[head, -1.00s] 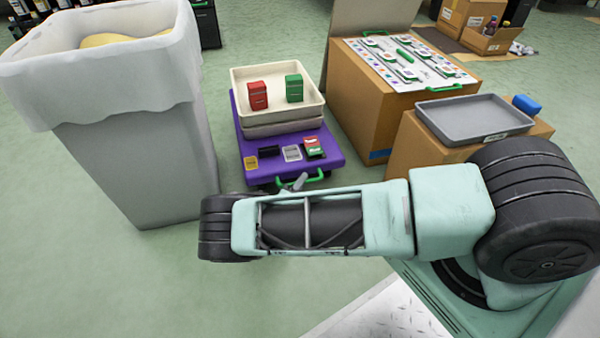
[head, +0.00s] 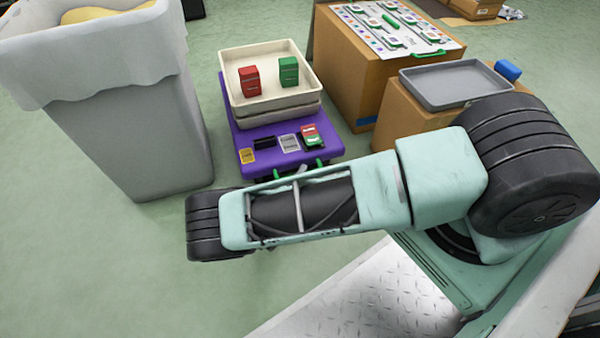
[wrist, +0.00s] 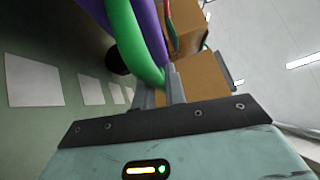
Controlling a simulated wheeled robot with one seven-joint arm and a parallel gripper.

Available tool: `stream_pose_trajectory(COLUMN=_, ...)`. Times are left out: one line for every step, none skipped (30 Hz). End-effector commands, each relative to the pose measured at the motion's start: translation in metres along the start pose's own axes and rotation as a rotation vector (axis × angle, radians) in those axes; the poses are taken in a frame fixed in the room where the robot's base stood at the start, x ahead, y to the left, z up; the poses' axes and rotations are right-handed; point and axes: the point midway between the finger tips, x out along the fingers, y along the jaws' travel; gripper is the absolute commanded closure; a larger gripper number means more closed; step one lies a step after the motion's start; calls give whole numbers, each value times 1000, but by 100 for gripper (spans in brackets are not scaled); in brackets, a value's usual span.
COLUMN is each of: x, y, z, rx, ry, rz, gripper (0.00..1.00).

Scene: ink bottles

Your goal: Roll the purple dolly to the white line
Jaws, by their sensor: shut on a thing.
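The purple dolly (head: 243,138) stands on the green floor between the bin and the cardboard boxes. It carries stacked cream trays (head: 276,108) with a red bottle box (head: 249,81) and a green one (head: 289,71), and small items on its near end. Its green handle (head: 313,165) is partly hidden behind my arm; the handle also shows large in the wrist view (wrist: 128,40). My gripper (wrist: 162,92) is shut on this handle. I see no continuous white line; several white rectangles (wrist: 33,81) show at left in the wrist view.
A grey bin (head: 150,125) with a white liner stands close left of the dolly. Cardboard boxes (head: 345,82) stand to its right, one bearing a grey tray (head: 455,84) and a blue item (head: 508,70). The floor at lower left is clear.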

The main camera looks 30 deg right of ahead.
Motion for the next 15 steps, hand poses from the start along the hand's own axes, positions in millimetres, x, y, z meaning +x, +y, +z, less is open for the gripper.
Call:
stream_pose_trajectory(x=-2, y=1, z=1, rx=2, ry=-1, rz=4, gripper=100)
stream_pose_trajectory(x=-1, y=1, z=1, rx=2, ry=-1, rz=4, gripper=100)
stream_pose_trajectory(x=-1, y=1, z=1, rx=2, ry=-1, rz=4, gripper=79)
stream_pose_trajectory(x=-1, y=1, z=1, rx=2, ry=-1, rz=3, gripper=71)
stream_pose_trajectory(x=-1, y=1, z=1, rx=2, ry=-1, rz=3, gripper=66)
stream_pose_trajectory(x=-1, y=1, z=1, rx=2, ry=-1, rz=3, gripper=66)
stream_pose_trajectory(x=-1, y=0, z=1, rx=2, ry=-1, rz=3, gripper=66)
stream_pose_trajectory(x=-1, y=0, z=1, rx=1, ry=-1, rz=2, gripper=66)
stream_pose_trajectory(x=-1, y=0, z=1, rx=1, ry=-1, rz=2, gripper=66)
stream_pose_trajectory(x=-1, y=0, z=1, rx=1, ry=-1, rz=2, gripper=66)
stream_pose_trajectory(x=-1, y=0, z=1, rx=1, ry=-1, rz=2, gripper=66)
stream_pose_trajectory(x=-1, y=0, z=1, rx=1, ry=-1, rz=2, gripper=66)
stream_pose_trajectory(x=-1, y=0, z=1, rx=1, ry=-1, rz=2, gripper=66)
stream_pose_trajectory(x=-2, y=0, z=1, rx=1, ry=-1, rz=2, gripper=66)
stream_pose_trajectory(x=-3, y=0, z=1, rx=1, ry=-1, rz=2, gripper=66)
